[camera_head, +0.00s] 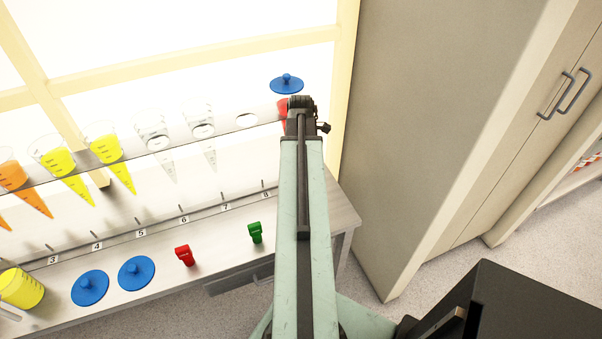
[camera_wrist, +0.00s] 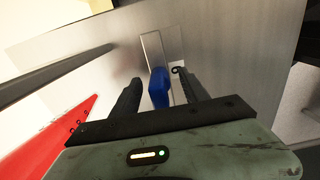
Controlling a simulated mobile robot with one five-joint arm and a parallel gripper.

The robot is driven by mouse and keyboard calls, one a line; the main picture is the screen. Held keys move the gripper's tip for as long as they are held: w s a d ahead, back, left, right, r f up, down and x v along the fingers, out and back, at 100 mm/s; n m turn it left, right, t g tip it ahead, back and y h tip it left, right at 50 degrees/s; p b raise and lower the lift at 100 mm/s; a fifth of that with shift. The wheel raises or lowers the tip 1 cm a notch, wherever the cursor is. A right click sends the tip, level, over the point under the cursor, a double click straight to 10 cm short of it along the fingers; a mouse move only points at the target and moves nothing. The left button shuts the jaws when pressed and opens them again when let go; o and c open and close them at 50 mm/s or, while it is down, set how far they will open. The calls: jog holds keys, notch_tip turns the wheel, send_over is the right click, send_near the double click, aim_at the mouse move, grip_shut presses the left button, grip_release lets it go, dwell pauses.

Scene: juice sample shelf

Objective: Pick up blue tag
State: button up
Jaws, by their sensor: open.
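The blue tag (camera_wrist: 159,90) shows in the wrist view, in front of a pale upright strip on a grey metal surface. My gripper (camera_wrist: 157,76) is open, with one dark finger on each side of the tag. The tag appears between the fingers; I cannot tell how far it reaches in, and neither finger visibly touches it. In the head view my arm runs up to the right end of the shelf, and the blue tag is hidden there.
A red-filled cone (camera_wrist: 50,135) is close on the left in the wrist view. The head view shows a green tag (camera_head: 255,232), a red tag (camera_head: 185,255), blue lids (camera_head: 137,273), yellow-filled cones (camera_head: 107,150) in the rack, and a tall cabinet (camera_head: 430,120) at right.

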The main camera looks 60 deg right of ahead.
jog(key=shift+f, duration=0.3)
grip_shut()
